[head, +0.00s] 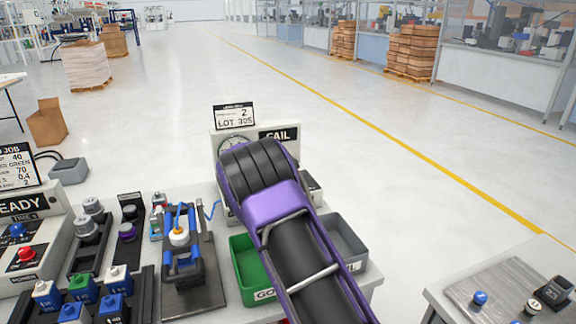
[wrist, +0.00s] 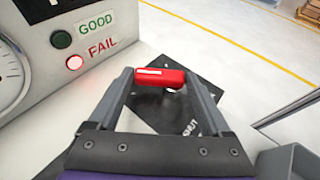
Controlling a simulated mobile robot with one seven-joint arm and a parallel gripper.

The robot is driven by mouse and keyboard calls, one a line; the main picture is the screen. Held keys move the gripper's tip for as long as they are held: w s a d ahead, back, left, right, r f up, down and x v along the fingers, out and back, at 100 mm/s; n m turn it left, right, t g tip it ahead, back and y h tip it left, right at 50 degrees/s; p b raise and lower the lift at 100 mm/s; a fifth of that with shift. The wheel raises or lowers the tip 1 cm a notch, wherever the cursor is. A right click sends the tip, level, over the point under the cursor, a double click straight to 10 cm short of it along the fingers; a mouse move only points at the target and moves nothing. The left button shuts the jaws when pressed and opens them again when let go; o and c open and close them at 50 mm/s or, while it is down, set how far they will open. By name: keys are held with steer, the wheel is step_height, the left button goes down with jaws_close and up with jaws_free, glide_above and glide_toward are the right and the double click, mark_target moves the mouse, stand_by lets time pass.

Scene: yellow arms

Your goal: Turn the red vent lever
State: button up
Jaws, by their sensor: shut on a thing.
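The red vent lever (wrist: 160,77) shows in the wrist view as a short red bar with a white mark on top. It lies crosswise between the two grey fingers of my gripper (wrist: 158,80), which is shut on it. A finger touches each end of the bar. The lever's mount is mostly hidden below it, over a dark plate (wrist: 150,106) with partly covered lettering. In the head view, my purple and black arm hides the lever and my gripper.
A panel with a gauge (wrist: 12,72), a GOOD lamp (wrist: 61,39) and a lit red FAIL lamp (wrist: 74,63) stands close on the left. In the head view, a green bin (head: 246,268) and grey bin (head: 345,240) flank my arm. A blue-handled fixture (head: 181,262) stands left.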

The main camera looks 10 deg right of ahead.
steer(key=shift+w+m+g+h+p, duration=0.3)
steer(key=shift+m+g+h+p, duration=0.55)
steer(key=shift+m+g, duration=0.25)
steer(key=shift+w+f+m+g+h, duration=0.15)
steer(key=shift+m+g+h, duration=0.2)
steer(key=shift+m+g, duration=0.3)
steer(key=shift+w+m+g+h+b, duration=0.1)
steer(key=shift+m+g+h+b, duration=0.25)
steer(key=shift+m, duration=0.1)
steer(key=o, duration=1.2)
steer(key=shift+c, duration=0.2)
steer(key=shift+r, duration=0.2)
steer(key=v, duration=1.7)
steer(key=shift+r, duration=0.15)
steer(key=shift+a, duration=0.1)
